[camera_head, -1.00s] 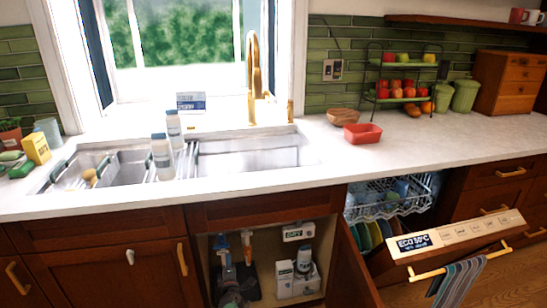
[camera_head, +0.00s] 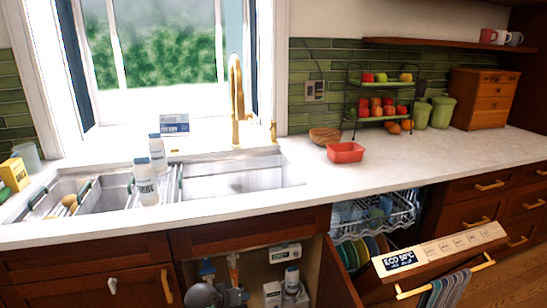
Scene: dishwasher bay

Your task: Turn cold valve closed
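Under the sink, in the open cabinet, a valve with a blue handle (camera_head: 207,268) shows at the left; its colour fits the cold valve. A valve with an orange-red handle (camera_head: 233,262) stands just right of it. How far either valve is turned is too small to tell. Grey rounded plumbing (camera_head: 203,294) shows below the blue handle, cut by the bottom edge of the picture. Neither of my grippers shows in the head view.
The open cabinet door (camera_head: 338,278) stands between the valves and the pulled-open dishwasher door (camera_head: 440,250). A white-capped bottle (camera_head: 291,281) sits inside the cabinet at right. The sink (camera_head: 250,175) is above, with a gold faucet (camera_head: 236,95) behind.

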